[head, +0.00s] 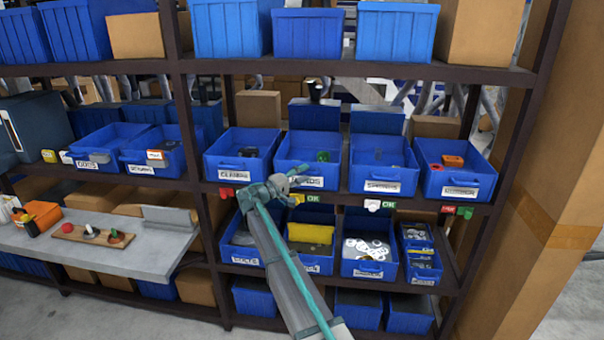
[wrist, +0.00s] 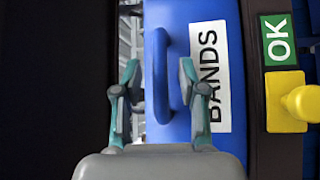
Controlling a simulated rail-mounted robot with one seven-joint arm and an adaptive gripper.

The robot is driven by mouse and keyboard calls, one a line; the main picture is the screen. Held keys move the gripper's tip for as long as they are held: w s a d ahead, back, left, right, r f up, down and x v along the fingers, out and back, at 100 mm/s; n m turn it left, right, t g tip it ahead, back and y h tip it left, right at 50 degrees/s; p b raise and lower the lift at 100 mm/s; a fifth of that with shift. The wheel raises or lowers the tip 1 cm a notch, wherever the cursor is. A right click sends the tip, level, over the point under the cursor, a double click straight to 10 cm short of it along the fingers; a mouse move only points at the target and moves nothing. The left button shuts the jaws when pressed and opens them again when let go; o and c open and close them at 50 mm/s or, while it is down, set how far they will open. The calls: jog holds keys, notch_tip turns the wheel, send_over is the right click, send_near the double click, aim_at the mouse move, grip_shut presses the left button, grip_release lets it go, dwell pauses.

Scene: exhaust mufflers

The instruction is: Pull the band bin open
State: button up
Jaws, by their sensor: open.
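The band bin (head: 318,161) is a blue open-topped bin in the middle row of the rack. Its white BANDS label (wrist: 208,75) is clear in the wrist view and partly covered by my gripper in the head view. Its front stands roughly level with the neighbouring bins. A small green item shows inside it. My gripper (head: 283,182) is open at the bin's front. In the wrist view, the bin's blue handle (wrist: 172,75) lies between the two open fingers of my gripper (wrist: 161,85). Contact cannot be told.
Blue bins stand on both sides: the clamps bin (head: 238,155) at left and another bin (head: 382,168) at right. Below the band bin's front are a yellow knob (wrist: 300,103) and a green OK tag (wrist: 277,40). A lower bin with a yellow item (head: 311,233) sits beneath.

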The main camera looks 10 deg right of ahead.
grip_shut()
jog(key=shift+s, duration=0.1)
dwell(0.4)
jog(key=s+a+b, duration=0.3)
jog(key=s+b, duration=0.1)
jog(key=s, duration=0.6)
jog(key=s+a+b, duration=0.3)
jog(key=s+b, duration=0.1)
jog(key=s, duration=0.6)
jog(key=shift+a+b, duration=0.15)
jog(key=shift+b, duration=0.2)
jog(key=shift+s, duration=0.1)
grip_release()
